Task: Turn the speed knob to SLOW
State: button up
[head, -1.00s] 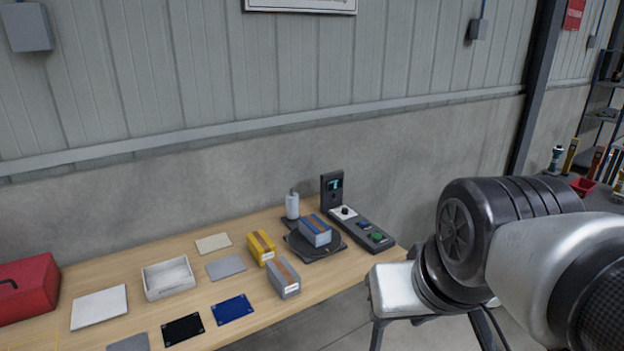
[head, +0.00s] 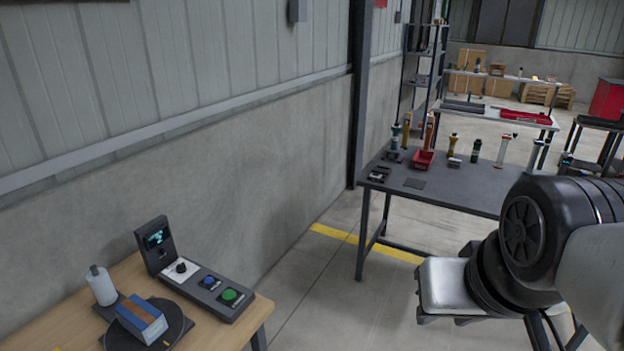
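A blue button (head: 209,282) and a green button (head: 230,296) sit to the right of the knob. My arm is at the right of the head view, well apart from the panel. My gripper's fingers cannot be made out.
A round dark turntable (head: 177,329) holds a blue and brown box (head: 142,318), beside a white cylinder (head: 102,286). The wooden bench (head: 262,309) ends just right of the panel. A grey table (head: 462,188) with several tools stands beyond a floor gap.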

aim_at(181, 268)
jog(key=i+l+z, duration=0.15)
jog(key=i+z, duration=0.15)
jog(key=i, duration=0.4)
jog(key=i+z, duration=0.35)
jog(key=i, duration=0.3)
jog(key=i+u, duration=0.3)
jog(key=u, duration=0.15)
jog(key=i+u, duration=0.35)
jog(key=u, duration=0.15)
jog(key=i+l+u, duration=0.15)
jog(key=i+u, duration=0.15)
jog(key=u, duration=0.15)
jog(key=i+j+u, duration=0.2)
jog(key=u, duration=0.2)
jog(key=i+u, duration=0.45)
jog(key=i+j+u, duration=0.1)
jog(key=u, duration=0.3)
jog(key=i+l, duration=0.05)
